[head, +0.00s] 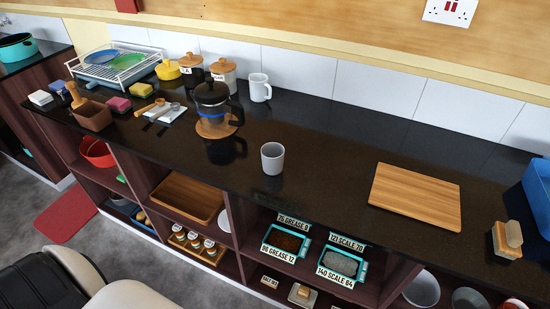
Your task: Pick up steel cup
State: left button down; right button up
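A pale grey cup without a visible handle (272,161) stands upright on the dark countertop (320,190), near its front edge and right of the coffee press. It is the likeliest steel cup, though its material is hard to tell. Its mouth faces up and nothing touches it. Neither of my grippers shows in the head view. Dark and off-white rounded parts at the lower left seem to be my own body.
A coffee press (212,98) stands on a round wooden mat left of the cup. A white mug (260,91) is behind. A wooden board (415,198) lies to the right. Open shelves below hold blue trays (343,262) and metal vessels (422,289). Counter around the cup is clear.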

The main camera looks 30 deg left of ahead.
aim_at(273, 154)
jog(key=i+l+u, duration=0.15)
jog(key=u, duration=0.25)
jog(key=l+u, duration=0.4)
jog(key=i+j, duration=0.05)
jog(key=j, duration=0.05)
